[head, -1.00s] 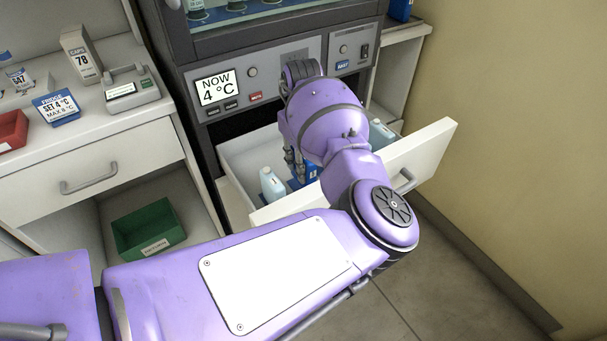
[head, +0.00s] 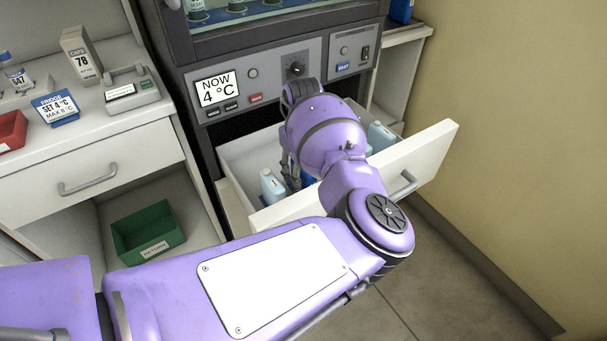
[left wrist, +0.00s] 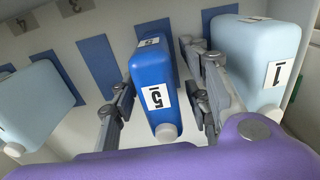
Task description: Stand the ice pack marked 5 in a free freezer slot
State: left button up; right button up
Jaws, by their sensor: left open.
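The blue ice pack marked 5 (left wrist: 153,85) stands in the open white drawer (head: 400,160), slightly tilted in the left wrist view. My left gripper (left wrist: 165,92) is open, with one finger on each side of this pack; I cannot tell whether either finger touches it. In the head view my left gripper (head: 291,173) reaches down into the drawer, and my wrist hides most of the blue pack. Blue slot marks lie on the drawer floor; a bare one (left wrist: 97,68) is left of the pack, near the numbers 3 and 4. My right gripper is out of view.
A pale blue pack marked 1 (left wrist: 258,62) stands close right of my fingers. Another pale pack (left wrist: 40,98) stands at the left. A green bin (head: 148,230) sits in the left cabinet; floor is clear at right.

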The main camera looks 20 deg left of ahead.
pick_arm(q)
jog(key=shift+r, duration=0.15)
notch_tip(320, 180, up, 11)
jog(key=shift+f+p, duration=0.1)
jog(key=shift+p, duration=1.05)
jog(key=shift+r, duration=0.7)
dwell(1.0)
